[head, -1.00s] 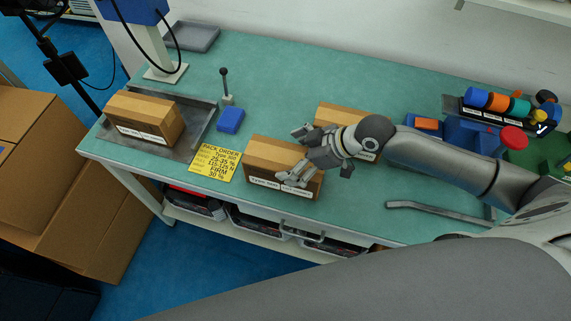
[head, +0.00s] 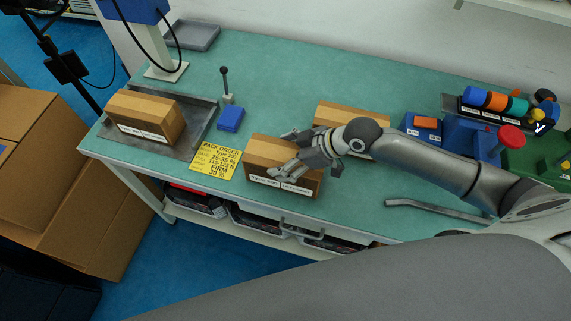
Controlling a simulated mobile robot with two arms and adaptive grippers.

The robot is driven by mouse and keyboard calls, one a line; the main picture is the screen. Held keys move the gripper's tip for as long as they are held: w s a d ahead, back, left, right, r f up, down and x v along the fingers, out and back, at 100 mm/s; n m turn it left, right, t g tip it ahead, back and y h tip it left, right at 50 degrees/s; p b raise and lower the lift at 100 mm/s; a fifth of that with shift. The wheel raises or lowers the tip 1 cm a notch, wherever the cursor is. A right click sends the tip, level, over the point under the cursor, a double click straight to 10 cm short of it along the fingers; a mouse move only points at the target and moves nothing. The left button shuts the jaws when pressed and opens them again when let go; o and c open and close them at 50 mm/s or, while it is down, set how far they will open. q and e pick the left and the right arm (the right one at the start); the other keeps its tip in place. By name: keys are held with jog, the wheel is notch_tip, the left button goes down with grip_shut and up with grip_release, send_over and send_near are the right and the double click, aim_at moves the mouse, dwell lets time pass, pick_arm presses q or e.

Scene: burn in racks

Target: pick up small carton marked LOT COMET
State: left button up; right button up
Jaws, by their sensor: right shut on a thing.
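Three small brown cartons with white labels are on the green workbench (head: 330,90). One carton (head: 258,152) is at the front middle. My right gripper (head: 285,153) reaches over it from the right and is shut on it, with its fingers covering the carton's right part. The carton appears to rest on the bench. Its front label is too small to read surely. A second carton (head: 335,114) is behind, partly hidden by my right arm. The third carton (head: 150,107) sits on a metal tray (head: 200,122) at left. My left gripper is not in view.
A yellow pack order card (head: 216,161) lies left of the gripped carton, with a blue block (head: 231,118) and a small lever (head: 226,85) behind. Coloured fixtures (head: 480,130) crowd the right. A grey bar (head: 430,207) lies near the front edge. The back middle is clear.

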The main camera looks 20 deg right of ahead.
jog(key=shift+s+f, duration=0.1)
jog(key=shift+f, duration=0.05)
jog(key=shift+c, duration=1.2)
